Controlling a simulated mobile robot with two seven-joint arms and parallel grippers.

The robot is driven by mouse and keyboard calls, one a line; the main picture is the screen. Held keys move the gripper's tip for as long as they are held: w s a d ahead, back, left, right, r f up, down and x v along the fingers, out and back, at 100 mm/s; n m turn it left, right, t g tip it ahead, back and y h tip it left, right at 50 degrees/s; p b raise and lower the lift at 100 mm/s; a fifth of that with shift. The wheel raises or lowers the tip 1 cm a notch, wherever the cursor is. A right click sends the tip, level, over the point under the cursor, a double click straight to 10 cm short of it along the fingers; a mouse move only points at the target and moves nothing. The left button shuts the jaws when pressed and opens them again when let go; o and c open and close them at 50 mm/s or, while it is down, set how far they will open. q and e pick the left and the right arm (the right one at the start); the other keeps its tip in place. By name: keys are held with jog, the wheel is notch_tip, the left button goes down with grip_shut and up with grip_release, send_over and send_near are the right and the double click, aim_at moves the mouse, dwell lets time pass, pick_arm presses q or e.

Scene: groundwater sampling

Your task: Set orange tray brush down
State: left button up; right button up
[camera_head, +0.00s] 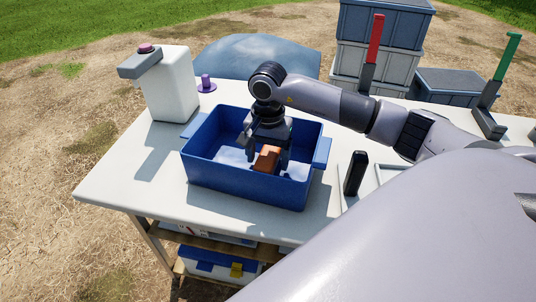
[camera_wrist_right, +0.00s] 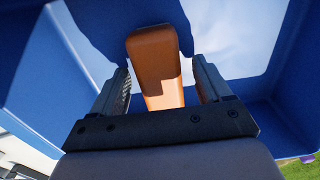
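The orange brush (camera_head: 267,158) is inside the blue tray (camera_head: 240,188), near its right side. My right gripper (camera_head: 268,165) reaches down into the tray over the brush. In the right wrist view the orange brush (camera_wrist_right: 157,65) lies between the two fingers of my right gripper (camera_wrist_right: 162,75), with a narrow gap on each side, so the gripper is open around it. Whether the brush's underside touches the tray floor is hidden. My left gripper is not in view.
The tray stands on a white table (camera_head: 120,185). A white dispenser (camera_head: 172,85) and a small purple object (camera_head: 206,85) stand behind left. A black object (camera_head: 355,173) stands right of the tray. Stacked grey bins (camera_head: 382,45) and red (camera_head: 375,40) and green (camera_head: 507,57) handled holders are farther right.

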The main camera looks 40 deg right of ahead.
aim_at(268, 155)
jog(key=shift+r, duration=0.2)
notch_tip(268, 155, up, 12)
jog(key=shift+p, duration=0.3)
jog(key=shift+f, duration=0.1)
dwell(0.5)
